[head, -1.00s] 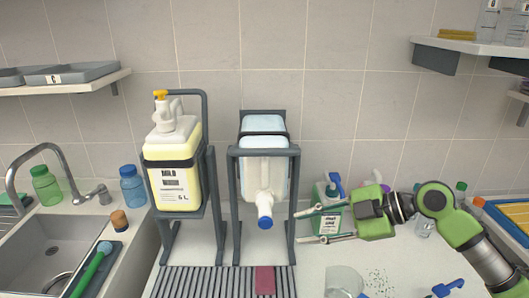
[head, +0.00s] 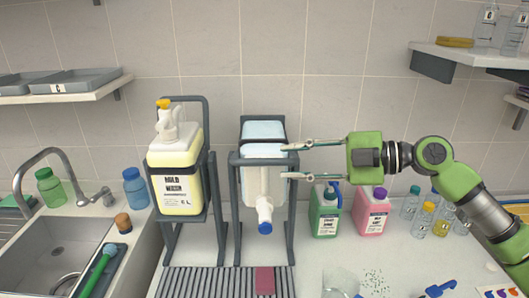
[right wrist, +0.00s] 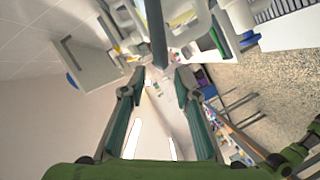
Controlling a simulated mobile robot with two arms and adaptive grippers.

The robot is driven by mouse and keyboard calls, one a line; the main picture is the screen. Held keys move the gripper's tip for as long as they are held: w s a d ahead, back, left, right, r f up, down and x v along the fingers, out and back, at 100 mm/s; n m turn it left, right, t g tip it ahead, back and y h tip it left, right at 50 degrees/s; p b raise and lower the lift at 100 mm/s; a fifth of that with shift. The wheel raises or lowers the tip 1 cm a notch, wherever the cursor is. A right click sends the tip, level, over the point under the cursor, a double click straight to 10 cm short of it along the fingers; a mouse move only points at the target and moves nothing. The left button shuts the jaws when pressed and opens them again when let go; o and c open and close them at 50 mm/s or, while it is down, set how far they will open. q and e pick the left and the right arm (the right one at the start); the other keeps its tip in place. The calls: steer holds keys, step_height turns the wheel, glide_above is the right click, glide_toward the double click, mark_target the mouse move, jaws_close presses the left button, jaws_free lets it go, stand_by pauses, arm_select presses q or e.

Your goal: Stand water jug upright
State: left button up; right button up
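The water jug (head: 264,187) is a clear, pale bluish container in the dark grey stand (head: 237,205) at the centre of the head view. It is tipped neck down, with its blue cap (head: 265,227) at the bottom. My right gripper (head: 289,161) is open, its two fingers pointing left at the right side of the stand, level with the jug's upper part. In the right wrist view its fingers (right wrist: 161,76) are apart with nothing held between them. I cannot tell whether a fingertip touches the stand's post. My left gripper is not in view.
A yellow jug (head: 178,182) with a pump stands in a similar rack on the left. Green (head: 325,213) and pink (head: 371,215) bottles stand below my right gripper. The sink (head: 45,255) is at left.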

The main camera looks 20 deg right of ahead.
mark_target(272, 160)
steer(key=p+x, duration=0.3)
steer(key=x, duration=0.3)
steer(key=shift+r, duration=0.1)
steer(key=shift+w+a+f, duration=0.25)
steer(key=shift+a, duration=0.1)
jaws_close()
